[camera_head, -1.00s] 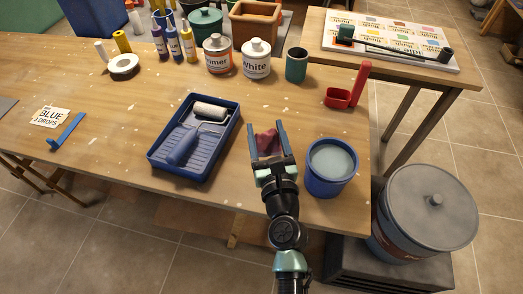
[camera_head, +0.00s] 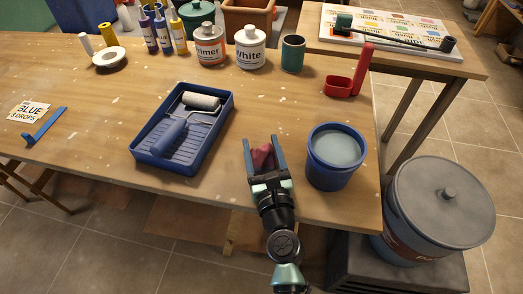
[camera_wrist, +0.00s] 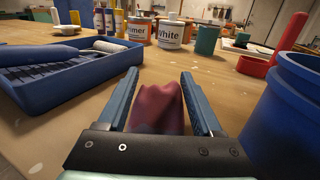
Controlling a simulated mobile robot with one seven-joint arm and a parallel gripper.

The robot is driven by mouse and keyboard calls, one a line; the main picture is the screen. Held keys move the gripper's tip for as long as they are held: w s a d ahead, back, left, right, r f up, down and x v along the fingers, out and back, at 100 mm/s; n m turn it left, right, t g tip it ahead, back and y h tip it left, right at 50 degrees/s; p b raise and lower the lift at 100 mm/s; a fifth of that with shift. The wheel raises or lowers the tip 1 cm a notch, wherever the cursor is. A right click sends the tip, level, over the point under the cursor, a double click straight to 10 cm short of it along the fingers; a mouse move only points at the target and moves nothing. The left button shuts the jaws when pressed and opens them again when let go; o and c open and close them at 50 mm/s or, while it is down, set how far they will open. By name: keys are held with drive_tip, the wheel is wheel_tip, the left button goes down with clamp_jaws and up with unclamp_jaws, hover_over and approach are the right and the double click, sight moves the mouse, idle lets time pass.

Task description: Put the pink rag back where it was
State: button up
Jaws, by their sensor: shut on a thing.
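The pink rag (camera_head: 263,157) is a crumpled dark pink cloth between the two blue fingers of my gripper (camera_head: 264,150). In the wrist view the rag (camera_wrist: 158,105) bulges up between the fingers, and its lower part is hidden behind the gripper's black body. My gripper is shut on the rag, over the front part of the wooden table (camera_head: 300,105). It is between the blue paint tray and the blue bucket. I cannot tell whether the rag touches the table.
The blue paint tray (camera_head: 140,150) with a roller (camera_head: 202,101) lies left of my gripper. The blue bucket (camera_head: 330,178) of pale paint stands close on the right. A red scoop-like holder (camera_head: 341,86) and paint cans (camera_head: 249,50) are farther back. The middle of the table is clear.

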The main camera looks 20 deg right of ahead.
drive_tip(key=shift+r, duration=0.1)
drive_tip(key=o, duration=1.4)
